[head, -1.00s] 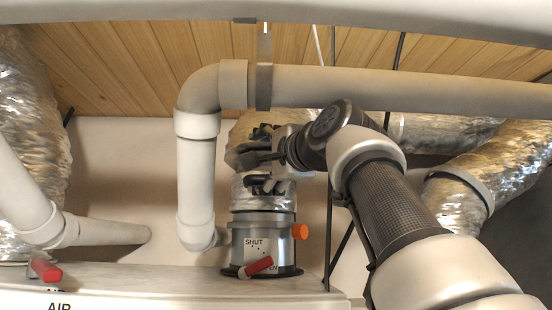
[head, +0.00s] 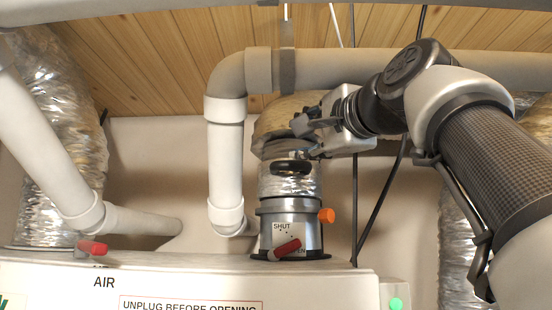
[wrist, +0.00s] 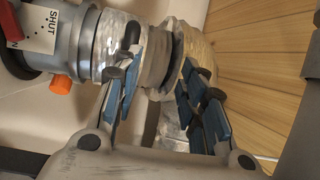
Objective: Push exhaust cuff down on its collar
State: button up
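The exhaust cuff, a short shiny foil sleeve (head: 290,184) with a black loop handle (head: 291,168), sits upright above the grey metal collar (head: 307,236). The collar carries a SHUT label, a red lever and an orange knob. The cuff's lower edge meets the collar's top rim; any small gap cannot be judged. My gripper (head: 308,134) is above the handle, beside the wrinkled duct. In the wrist view my gripper (wrist: 160,86) has its blue-padded fingers spread wide with nothing held. One finger is close to the black handle (wrist: 130,34); whether they touch cannot be told.
A grey pipe (head: 226,150) stands left of the duct and bends right along the top. A red lever (head: 92,247) marked AIR is on the white cabinet (head: 180,284) at left. Foil ducts (head: 60,170) stand at the far left and right. Black cables hang behind my arm.

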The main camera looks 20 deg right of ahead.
jog(key=s+f+b, duration=0.2)
jog(key=s+b, duration=0.1)
jog(key=s, duration=0.8)
jog(key=shift+s+b, duration=0.35)
jog(key=shift+b, duration=0.05)
dwell(0.4)
dwell(0.4)
